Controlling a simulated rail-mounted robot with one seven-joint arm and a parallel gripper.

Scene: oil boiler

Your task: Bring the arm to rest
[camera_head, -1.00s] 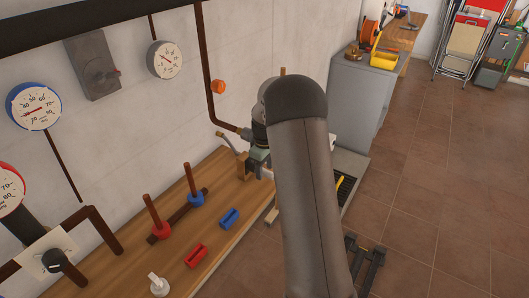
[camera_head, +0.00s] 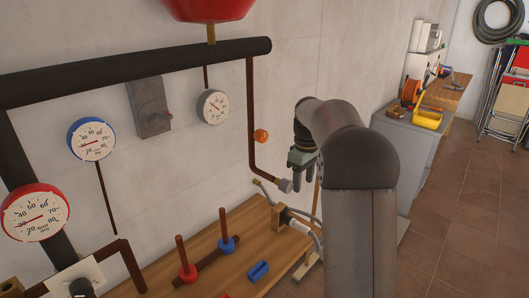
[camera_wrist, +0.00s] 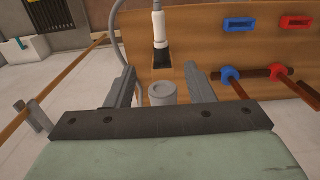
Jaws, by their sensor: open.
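My gripper (camera_head: 303,172) hangs at the end of my bent arm, above the back right of the wooden bench (camera_head: 205,262) and in front of the wall. In the wrist view its two dark fingers (camera_wrist: 160,85) stand wide apart. A grey round cylinder end (camera_wrist: 162,93) shows between the fingers; nothing is gripped. In the head view a grey pipe end (camera_head: 285,186) lies just below and left of the gripper. My forearm hides part of the floor and the bench's right end.
A white cable end (camera_head: 300,226) sits in a wooden holder on the bench. Red (camera_head: 188,270) and blue (camera_head: 226,243) valve handles stand further left. Gauges (camera_head: 92,139) and a brown pipe (camera_head: 252,110) line the wall. A grey cabinet (camera_head: 405,150) stands behind my arm. The floor at right is clear.

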